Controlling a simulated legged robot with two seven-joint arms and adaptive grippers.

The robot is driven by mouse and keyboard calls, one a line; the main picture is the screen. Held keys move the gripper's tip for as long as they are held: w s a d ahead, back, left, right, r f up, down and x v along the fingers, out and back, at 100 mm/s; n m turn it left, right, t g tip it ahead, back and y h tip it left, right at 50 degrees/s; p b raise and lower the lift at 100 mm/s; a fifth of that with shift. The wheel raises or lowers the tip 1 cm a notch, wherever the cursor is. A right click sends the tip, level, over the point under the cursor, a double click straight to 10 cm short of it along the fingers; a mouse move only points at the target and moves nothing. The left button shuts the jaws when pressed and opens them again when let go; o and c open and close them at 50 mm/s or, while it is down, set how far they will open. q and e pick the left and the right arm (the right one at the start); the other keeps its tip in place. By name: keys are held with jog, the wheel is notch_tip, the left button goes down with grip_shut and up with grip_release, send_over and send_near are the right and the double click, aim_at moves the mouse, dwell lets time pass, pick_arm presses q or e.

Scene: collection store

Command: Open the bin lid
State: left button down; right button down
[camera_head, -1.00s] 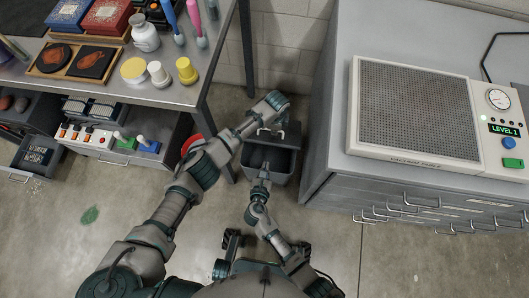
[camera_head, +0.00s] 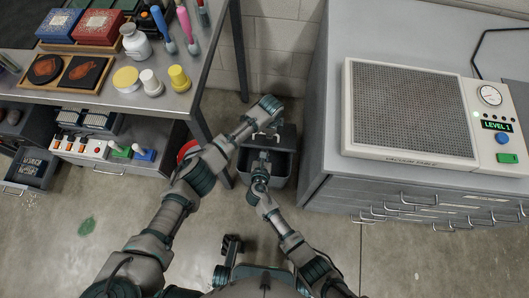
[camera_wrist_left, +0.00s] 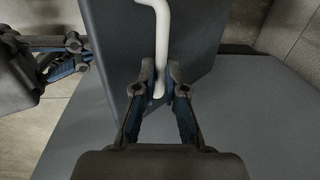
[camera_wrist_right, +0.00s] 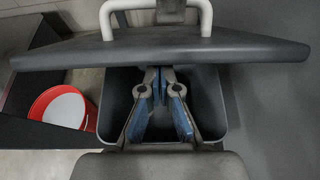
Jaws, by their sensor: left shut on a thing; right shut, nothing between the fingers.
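The grey bin (camera_head: 282,172) stands on the floor between the table and the drawer cabinet. Its dark lid (camera_wrist_right: 200,50) is raised and tilted above the bin's opening, as the right wrist view shows. My left gripper (camera_wrist_left: 160,80) is shut on the lid's white handle (camera_wrist_left: 162,30); the handle also shows at the top of the right wrist view (camera_wrist_right: 206,17). My right gripper (camera_wrist_right: 160,80) is shut and empty. Its fingertips are at the bin's opening, under the lid's edge; whether they touch the lid I cannot tell. In the head view, my arms hide part of the bin.
The metal table (camera_head: 188,100) with jars and trays is close on the left. The grey drawer cabinet (camera_head: 330,170) with a vacuum table (camera_head: 410,112) on top is close on the right. A red bucket (camera_wrist_right: 62,107) stands left of the bin. A wall is behind.

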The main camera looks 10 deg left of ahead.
pick_arm(q)
jog(key=shift+a+f, duration=0.25)
jog(key=shift+f, duration=0.05)
pick_arm(e)
jog(key=shift+w+r, duration=0.4)
jog(key=shift+r, duration=0.1)
pick_arm(q)
jog(key=shift+f, duration=0.1)
pick_arm(e)
jog(key=shift+w+r, duration=0.1)
pick_arm(q)
jog(key=c, duration=1.2)
grip_release()
jog(key=shift+f, duration=0.15)
pick_arm(e)
jog(key=shift+w, duration=0.15)
pick_arm(q)
jog(key=shift+d, duration=0.1)
jog(key=shift+w+r, duration=0.1)
jog(key=shift+r, duration=0.1)
